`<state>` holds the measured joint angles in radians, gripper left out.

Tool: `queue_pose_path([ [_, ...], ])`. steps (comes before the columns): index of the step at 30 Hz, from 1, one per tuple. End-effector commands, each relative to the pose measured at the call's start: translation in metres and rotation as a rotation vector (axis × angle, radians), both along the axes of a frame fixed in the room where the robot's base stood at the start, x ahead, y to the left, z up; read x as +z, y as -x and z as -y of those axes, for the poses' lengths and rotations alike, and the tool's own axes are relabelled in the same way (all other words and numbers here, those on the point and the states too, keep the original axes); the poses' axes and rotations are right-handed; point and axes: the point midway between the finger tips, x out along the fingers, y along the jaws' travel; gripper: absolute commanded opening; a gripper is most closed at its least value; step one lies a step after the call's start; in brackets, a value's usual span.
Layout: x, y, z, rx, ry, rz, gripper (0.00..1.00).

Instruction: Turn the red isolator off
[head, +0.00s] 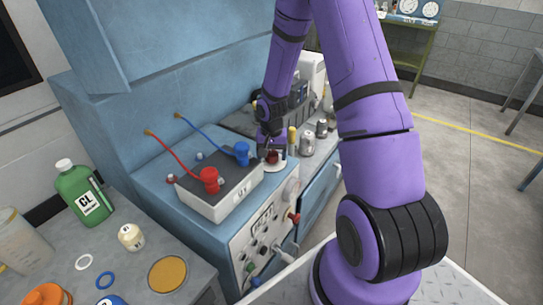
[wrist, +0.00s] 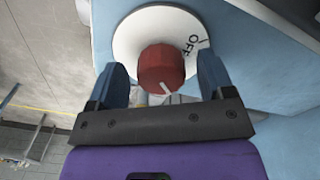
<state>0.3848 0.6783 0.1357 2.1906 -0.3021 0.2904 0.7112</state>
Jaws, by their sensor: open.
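The red isolator is a round red knob (wrist: 161,68) on a white disc (wrist: 135,32). The word OFF is printed at the disc's upper right in the wrist view. A pale pointer mark on the knob faces the lower edge of the picture, away from OFF. My gripper (wrist: 163,68) is open, with one blue finger on each side of the knob and visible gaps to it. In the head view the knob (head: 272,157) sits on its white disc (head: 276,167) on the blue cabinet top, partly hidden by my gripper (head: 270,146).
The cabinet's front panel (head: 262,240) carries several knobs. A green CL bottle (head: 84,196) stands on the near-left bench.

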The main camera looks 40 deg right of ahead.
Motion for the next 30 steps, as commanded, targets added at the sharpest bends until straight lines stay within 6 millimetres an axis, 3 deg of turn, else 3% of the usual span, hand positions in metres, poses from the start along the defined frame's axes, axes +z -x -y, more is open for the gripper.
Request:
queue_pose_path([
  [12,-0.0080,-0.0002,-0.0002,0.001,0.000,0.001,0.75],
  [13,-0.0079,-0.0002,-0.0002,0.001,0.000,0.001,0.73],
  [19,-0.0078,-0.0002,-0.0002,0.001,0.000,0.001,0.27],
  [30,-0.0076,0.0000,0.0000,0.047,0.001,0.001,0.26],
])
